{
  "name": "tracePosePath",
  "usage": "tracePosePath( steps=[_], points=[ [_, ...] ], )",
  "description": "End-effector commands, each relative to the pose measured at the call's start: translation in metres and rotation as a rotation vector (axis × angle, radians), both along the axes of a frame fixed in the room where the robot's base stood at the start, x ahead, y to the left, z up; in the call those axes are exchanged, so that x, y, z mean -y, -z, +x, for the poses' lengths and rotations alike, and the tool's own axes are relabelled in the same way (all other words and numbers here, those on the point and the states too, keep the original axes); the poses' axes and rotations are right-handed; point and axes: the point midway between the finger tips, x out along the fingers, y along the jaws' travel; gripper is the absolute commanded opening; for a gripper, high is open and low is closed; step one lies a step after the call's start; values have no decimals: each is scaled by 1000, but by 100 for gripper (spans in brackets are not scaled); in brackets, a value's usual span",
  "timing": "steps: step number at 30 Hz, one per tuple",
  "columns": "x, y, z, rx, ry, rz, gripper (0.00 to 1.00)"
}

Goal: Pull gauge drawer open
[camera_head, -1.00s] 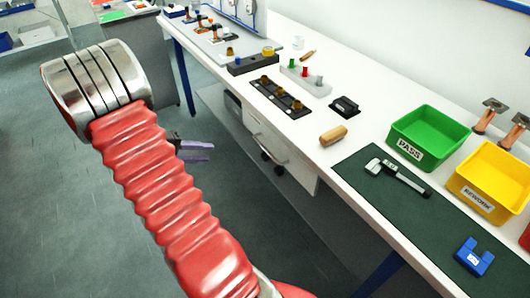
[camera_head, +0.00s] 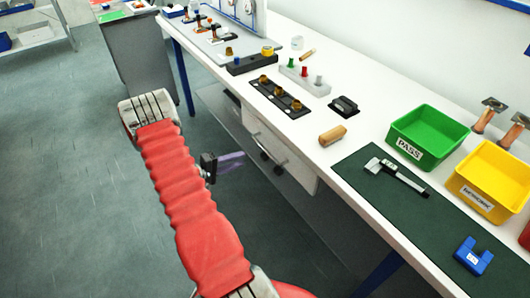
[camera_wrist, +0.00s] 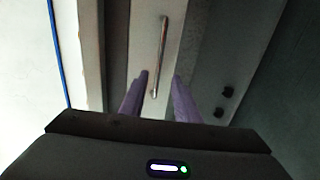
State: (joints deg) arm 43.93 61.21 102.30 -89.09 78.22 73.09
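The gauge drawer (camera_head: 296,166) is a pale front panel under the workbench, and its drawer front (camera_wrist: 143,40) also shows in the wrist view. Its bar handle (camera_wrist: 163,50) is a thin metal rod running up the wrist view. The drawer looks shut. My gripper (camera_head: 238,160) is left of the drawer in the head view, apart from it. In the wrist view its two purple fingers (camera_wrist: 158,84) are open, with the handle's lower end showing between them. The fingers look short of the handle; contact cannot be made out.
The white workbench (camera_head: 362,118) runs above the drawer. On it are a green PASS bin (camera_head: 428,135), a yellow bin (camera_head: 490,180) and a caliper on a dark mat (camera_head: 375,198). The floor (camera_head: 70,200) at left is clear.

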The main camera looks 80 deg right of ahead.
Motion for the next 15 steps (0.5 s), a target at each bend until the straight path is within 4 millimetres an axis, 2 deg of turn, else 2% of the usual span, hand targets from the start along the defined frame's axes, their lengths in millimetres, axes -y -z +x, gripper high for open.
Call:
tracePosePath(
  steps=[8,15],
  points=[
    [2,0,-2,1,0,1,29],
    [18,5,-16,0,2,1,29]
  ],
)
